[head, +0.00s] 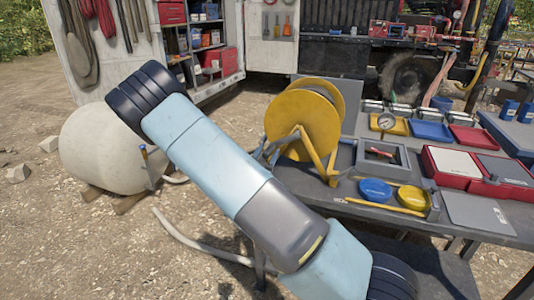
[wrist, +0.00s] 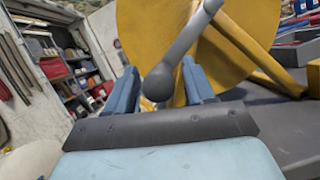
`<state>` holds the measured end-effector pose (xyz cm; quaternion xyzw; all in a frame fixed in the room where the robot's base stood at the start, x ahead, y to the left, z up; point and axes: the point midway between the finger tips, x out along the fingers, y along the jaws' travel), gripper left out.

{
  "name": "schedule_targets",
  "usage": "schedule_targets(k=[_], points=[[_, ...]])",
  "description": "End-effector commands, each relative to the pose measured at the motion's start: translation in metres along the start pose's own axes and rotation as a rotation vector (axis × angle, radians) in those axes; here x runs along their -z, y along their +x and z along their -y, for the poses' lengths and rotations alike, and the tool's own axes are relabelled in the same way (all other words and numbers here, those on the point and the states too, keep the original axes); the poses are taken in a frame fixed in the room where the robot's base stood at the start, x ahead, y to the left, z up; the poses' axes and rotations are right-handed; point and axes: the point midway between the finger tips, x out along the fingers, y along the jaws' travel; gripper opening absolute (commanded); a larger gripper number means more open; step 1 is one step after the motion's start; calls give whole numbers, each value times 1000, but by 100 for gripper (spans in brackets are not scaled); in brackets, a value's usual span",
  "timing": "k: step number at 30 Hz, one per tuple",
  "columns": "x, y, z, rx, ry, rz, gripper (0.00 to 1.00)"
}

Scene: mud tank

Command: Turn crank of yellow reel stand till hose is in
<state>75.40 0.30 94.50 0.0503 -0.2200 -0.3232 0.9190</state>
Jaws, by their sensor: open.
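The yellow reel stand (head: 303,122) stands on the left end of the dark table, and its yellow disc (wrist: 232,60) fills the top of the wrist view. Its grey crank arm (wrist: 190,38) ends in a dark round knob (wrist: 158,84). My gripper (wrist: 160,88) is open, with one blue finger on each side of the knob. I cannot tell whether either finger touches it. In the head view my arm hides most of my gripper and the crank. A pale hose (head: 197,243) lies on the gravel below the table, partly hidden by my arm.
The table holds a blue disc (head: 375,191), a yellow round item (head: 412,197), a grey tray (head: 383,158) and a red case (head: 458,170) right of the reel. A pale tank (head: 100,150) lies at left. An open van (head: 215,45) stands behind.

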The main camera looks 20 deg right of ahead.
Motion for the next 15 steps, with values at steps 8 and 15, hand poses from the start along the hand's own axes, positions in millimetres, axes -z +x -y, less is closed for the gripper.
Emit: schedule_targets(k=[8, 15], points=[[0, 6, 0, 0, 0, -1, 53], [0, 6, 0, 0, 0, -1, 42]])
